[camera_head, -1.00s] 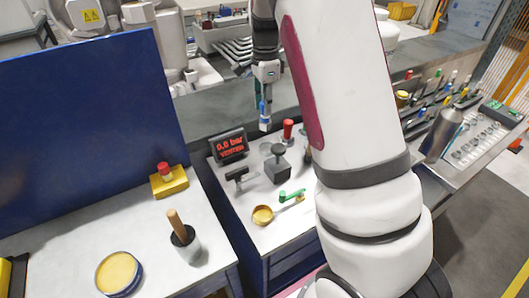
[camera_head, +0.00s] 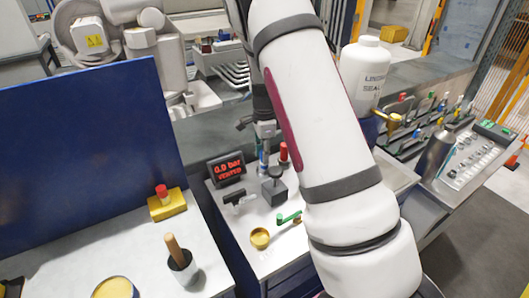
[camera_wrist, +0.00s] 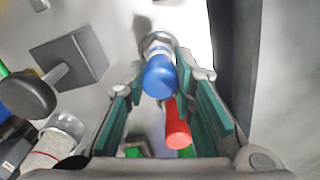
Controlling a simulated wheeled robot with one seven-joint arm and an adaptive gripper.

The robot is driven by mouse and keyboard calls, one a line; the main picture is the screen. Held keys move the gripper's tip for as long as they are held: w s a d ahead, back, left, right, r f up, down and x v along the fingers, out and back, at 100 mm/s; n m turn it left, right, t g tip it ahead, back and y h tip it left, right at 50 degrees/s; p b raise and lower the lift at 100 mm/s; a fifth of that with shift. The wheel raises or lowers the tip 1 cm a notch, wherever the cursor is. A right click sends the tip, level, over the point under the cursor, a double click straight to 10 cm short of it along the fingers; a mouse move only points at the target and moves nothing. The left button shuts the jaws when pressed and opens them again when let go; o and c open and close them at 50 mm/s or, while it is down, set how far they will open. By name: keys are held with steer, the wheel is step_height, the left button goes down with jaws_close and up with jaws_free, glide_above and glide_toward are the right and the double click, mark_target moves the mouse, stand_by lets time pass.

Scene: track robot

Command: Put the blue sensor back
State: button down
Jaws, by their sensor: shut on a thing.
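The blue sensor (camera_wrist: 160,76) is a blue cylinder with a metal fitting at its far end in the wrist view. My gripper (camera_wrist: 168,95) is shut on it, with a teal-padded finger on each side. In the head view my gripper (camera_head: 264,138) points down over the back of the small grey-topped bench (camera_head: 232,212), and the sensor (camera_head: 263,160) hangs below it as a thin blue strip. I cannot tell whether its lower end touches anything.
A red-topped post (camera_wrist: 178,125) stands close beside the sensor. A dark block with a knob (camera_head: 273,190) is in front, and a "0.0 bar VENTED" display (camera_head: 227,169) to the left. A tall blue panel (camera_head: 90,155) rises left.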

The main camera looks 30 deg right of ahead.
steer(key=shift+f, duration=0.1)
steer(key=c, duration=1.3)
jaws_free()
steer(key=shift+c, duration=0.2)
step_height(320, 180, up, 11)
steer(key=b, duration=0.1)
steer(key=s+a+r+n+t, duration=0.1)
steer(key=s+a+r+n, duration=0.5)
steer(key=r, duration=0.3)
steer(key=s+a+r+n+t, duration=0.2)
steer(key=s+a+n, duration=0.2)
steer(key=s+n, duration=0.3)
steer(key=s+a+r+n+t, duration=0.2)
steer(key=s+a+n, duration=0.3)
steer(key=s, duration=1)
steer(key=shift+s+r+n, duration=0.15)
steer(key=shift+s+n, duration=0.2)
steer(key=shift+n, duration=1.25)
